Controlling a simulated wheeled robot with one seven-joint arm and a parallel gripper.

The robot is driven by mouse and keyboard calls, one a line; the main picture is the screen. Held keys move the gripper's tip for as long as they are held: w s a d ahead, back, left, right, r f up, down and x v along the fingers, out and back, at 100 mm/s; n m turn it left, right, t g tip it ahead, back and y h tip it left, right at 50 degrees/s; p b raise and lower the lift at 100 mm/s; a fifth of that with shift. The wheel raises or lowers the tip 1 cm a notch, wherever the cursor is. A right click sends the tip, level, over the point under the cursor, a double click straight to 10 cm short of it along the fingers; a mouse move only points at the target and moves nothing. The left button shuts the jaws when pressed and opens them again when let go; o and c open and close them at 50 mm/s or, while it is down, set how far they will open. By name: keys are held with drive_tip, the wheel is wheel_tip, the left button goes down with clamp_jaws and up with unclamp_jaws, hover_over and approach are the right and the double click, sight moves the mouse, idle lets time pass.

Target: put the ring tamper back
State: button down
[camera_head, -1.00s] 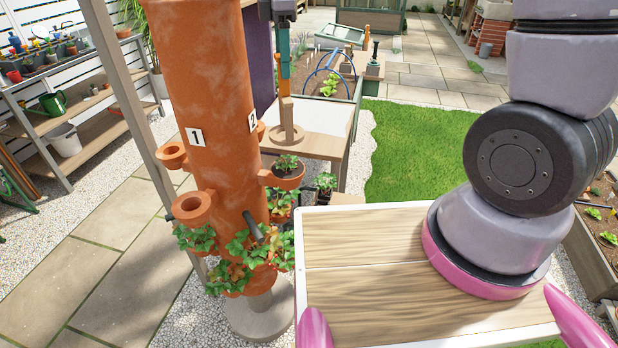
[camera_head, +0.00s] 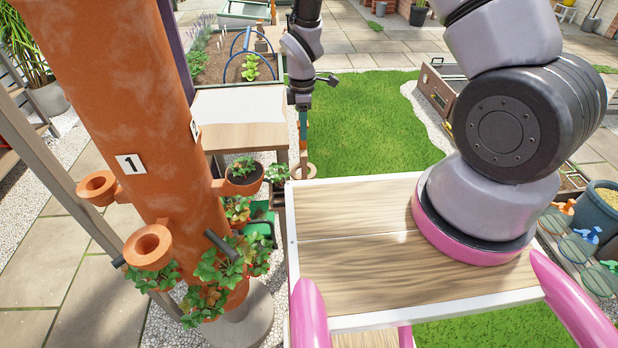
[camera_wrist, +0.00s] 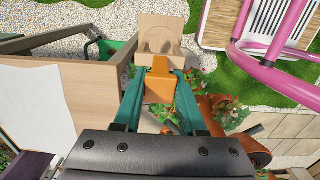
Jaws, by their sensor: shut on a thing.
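My gripper (camera_head: 303,105) hangs past the far left edge of the wooden tray table, over the gravel and lawn border. It is shut on the ring tamper (camera_head: 305,171), whose wooden round foot shows low beside the tray's far corner, partly hidden. In the wrist view the green fingers (camera_wrist: 158,82) close on the tamper's orange upper part (camera_wrist: 158,92). A pale wooden piece (camera_wrist: 163,22) with a rounded shape in front of it lies beyond the fingertips; where the tamper's foot ends there is hard to tell.
A terracotta tower planter (camera_head: 115,90) with side cups and plants stands at left. Lawn (camera_head: 370,115) is open beyond.

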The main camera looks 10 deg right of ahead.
sight(303, 152)
wheel_tip(303, 152, down, 9)
idle(0.4)
drive_tip(key=shift+f, duration=0.15)
drive_tip(key=shift+c, duration=2.4)
unclamp_jaws()
wheel_tip(303, 152, up, 12)
drive_tip(key=shift+r, duration=0.25)
